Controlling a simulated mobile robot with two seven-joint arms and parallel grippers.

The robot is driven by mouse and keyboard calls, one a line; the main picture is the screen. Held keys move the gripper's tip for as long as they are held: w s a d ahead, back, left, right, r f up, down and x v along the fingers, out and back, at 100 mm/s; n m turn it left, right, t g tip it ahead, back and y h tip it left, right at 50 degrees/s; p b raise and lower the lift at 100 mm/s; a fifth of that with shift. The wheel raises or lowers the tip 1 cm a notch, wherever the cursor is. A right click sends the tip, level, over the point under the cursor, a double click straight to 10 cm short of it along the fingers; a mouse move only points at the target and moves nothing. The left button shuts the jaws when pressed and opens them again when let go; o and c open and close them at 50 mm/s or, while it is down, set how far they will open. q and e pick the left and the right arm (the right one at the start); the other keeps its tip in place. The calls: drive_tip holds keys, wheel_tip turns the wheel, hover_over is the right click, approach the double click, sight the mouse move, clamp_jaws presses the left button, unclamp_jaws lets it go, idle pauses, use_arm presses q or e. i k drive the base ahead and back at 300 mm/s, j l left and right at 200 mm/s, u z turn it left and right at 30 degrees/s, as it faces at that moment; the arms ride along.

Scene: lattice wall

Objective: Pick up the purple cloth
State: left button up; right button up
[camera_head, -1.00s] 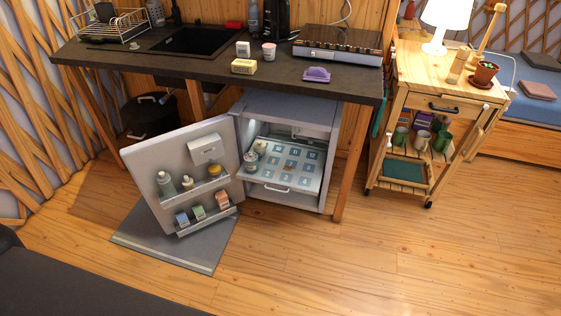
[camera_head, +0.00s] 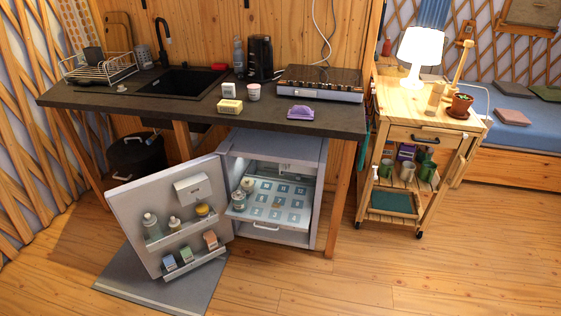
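The purple cloth (camera_head: 301,112) lies folded in a small heap near the front edge of the dark countertop (camera_head: 345,120). It sits in front of the flat cooktop and to the right of the white cup. Nothing covers it from this view. Neither of my grippers shows in the head view, so their state and their place relative to the cloth are not seen.
A yellow box (camera_head: 230,106) and a white cup (camera_head: 254,92) stand left of the cloth; the cooktop (camera_head: 320,83) is behind. Below, the fridge door (camera_head: 170,215) hangs open leftward. A wooden trolley (camera_head: 428,105) stands right.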

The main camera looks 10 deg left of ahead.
sight(303, 112)
drive_tip(key=i+j+z, duration=0.65)
drive_tip(key=j+z, duration=0.15)
drive_tip(key=j, duration=0.25)
drive_tip(key=i+j+z, duration=0.15)
drive_tip(key=j+z, duration=0.15)
drive_tip(key=j, duration=0.15)
